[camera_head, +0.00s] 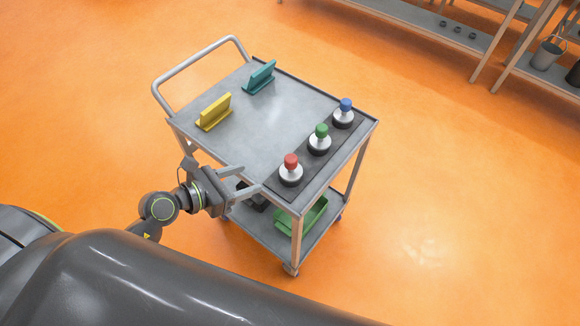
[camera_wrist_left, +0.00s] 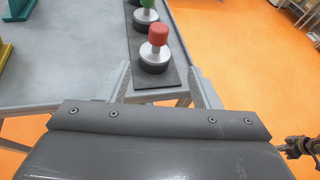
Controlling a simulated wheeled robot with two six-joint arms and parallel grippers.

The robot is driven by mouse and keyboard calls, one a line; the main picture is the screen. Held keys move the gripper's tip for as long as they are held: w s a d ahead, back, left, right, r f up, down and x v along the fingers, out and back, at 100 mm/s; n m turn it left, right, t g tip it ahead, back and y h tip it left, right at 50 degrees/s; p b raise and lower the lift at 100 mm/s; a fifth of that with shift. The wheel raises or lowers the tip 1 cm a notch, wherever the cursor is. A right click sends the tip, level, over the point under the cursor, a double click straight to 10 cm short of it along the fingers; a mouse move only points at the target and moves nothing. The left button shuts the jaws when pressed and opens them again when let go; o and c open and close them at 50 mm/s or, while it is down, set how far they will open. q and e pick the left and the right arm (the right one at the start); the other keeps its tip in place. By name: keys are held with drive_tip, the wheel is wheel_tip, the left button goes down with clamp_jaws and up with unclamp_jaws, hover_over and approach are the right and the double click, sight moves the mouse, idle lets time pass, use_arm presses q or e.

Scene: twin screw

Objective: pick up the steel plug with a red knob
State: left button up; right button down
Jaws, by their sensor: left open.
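The steel plug with a red knob (camera_head: 290,172) stands upright at the near end of a dark strip on the cart top. It also shows in the left wrist view (camera_wrist_left: 156,48), beyond and between my fingers. My left gripper (camera_head: 250,180) is open and empty at the cart's near edge, its fingers pointing toward the red-knobbed plug and apart from it. In the left wrist view its two fingers (camera_wrist_left: 163,88) are spread wide. My right gripper is not in view.
A green-knobbed plug (camera_head: 320,140) and a blue-knobbed plug (camera_head: 344,113) stand farther along the dark strip (camera_head: 304,187). A yellow holder (camera_head: 214,112) and a teal holder (camera_head: 259,78) stand on the cart top (camera_head: 247,140). A green bin (camera_head: 312,214) sits on the lower shelf.

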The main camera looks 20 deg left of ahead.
use_arm(q)
drive_tip(key=p, duration=0.2)
approach(296, 160)
drive_tip(key=shift+m, duration=0.4)
drive_tip(key=w+f, duration=0.1)
drive_tip(key=w+d+f, duration=0.2)
drive_tip(key=w, duration=0.1)
drive_tip(key=shift+f, duration=0.25)
drive_tip(key=shift+w+d+f, duration=0.25)
drive_tip(key=shift+w+d, duration=0.05)
drive_tip(key=shift+w, duration=0.1)
drive_tip(key=shift+a+p+x, duration=0.15)
drive_tip(key=shift+p+x, duration=0.25)
drive_tip(key=shift+x, duration=0.55)
drive_tip(key=shift+a+p+x, duration=0.15)
drive_tip(key=shift+p+x, duration=0.2)
drive_tip(key=shift+x, duration=1.55)
drive_tip(key=shift+a, duration=0.1)
